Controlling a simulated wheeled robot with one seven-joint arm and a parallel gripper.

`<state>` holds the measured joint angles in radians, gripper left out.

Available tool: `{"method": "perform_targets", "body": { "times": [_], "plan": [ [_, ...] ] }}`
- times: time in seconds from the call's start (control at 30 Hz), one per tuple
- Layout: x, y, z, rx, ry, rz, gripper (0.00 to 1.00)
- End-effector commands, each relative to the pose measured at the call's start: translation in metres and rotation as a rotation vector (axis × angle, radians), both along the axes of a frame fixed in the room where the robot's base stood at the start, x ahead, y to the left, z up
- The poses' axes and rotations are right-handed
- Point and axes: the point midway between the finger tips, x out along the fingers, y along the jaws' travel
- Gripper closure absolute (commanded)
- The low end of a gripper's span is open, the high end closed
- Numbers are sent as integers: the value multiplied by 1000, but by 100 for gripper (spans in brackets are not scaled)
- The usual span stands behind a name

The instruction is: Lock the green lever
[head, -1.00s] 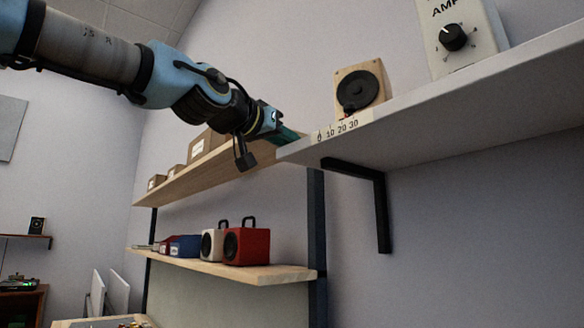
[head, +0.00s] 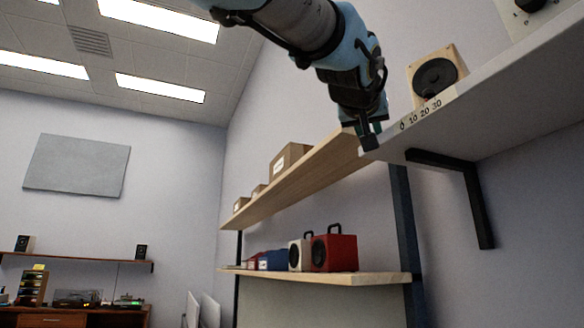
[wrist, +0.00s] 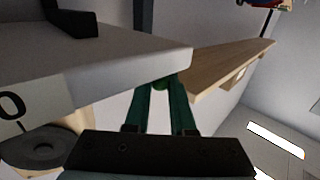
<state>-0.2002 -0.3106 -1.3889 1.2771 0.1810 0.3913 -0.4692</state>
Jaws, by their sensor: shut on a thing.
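My gripper (head: 366,128) is at the left end of the pale upper shelf (head: 500,120), pointing down in the head view. In the wrist view, its two dark green fingers (wrist: 160,88) reach up to the shelf's corner and close in at their tips. A small rounded green piece (wrist: 161,82), seemingly the green lever, sits between the tips, right by the shelf edge. The gripper is shut on it. Most of the lever is hidden by the fingers and shelf, so its angle cannot be told. In the head view the gripper covers it.
A wooden speaker (head: 437,75) stands on the pale shelf behind a number scale (head: 420,113). A black bracket (head: 478,205) hangs below. A wooden shelf (head: 300,175) with boxes lies just left, and a lower shelf (head: 350,279) holds a red speaker (head: 334,252).

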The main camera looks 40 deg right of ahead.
Motion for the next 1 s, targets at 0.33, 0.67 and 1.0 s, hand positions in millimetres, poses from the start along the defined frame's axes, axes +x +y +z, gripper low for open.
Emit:
{"method": "perform_targets", "body": {
  "times": [0.33,0.67,1.0],
  "plan": [
    [-6,4,-1,9,4,193,100],
    [-10,8,-1,5,6,317,100],
    [-12,10,-1,-7,-1,361,100]
  ]
}}
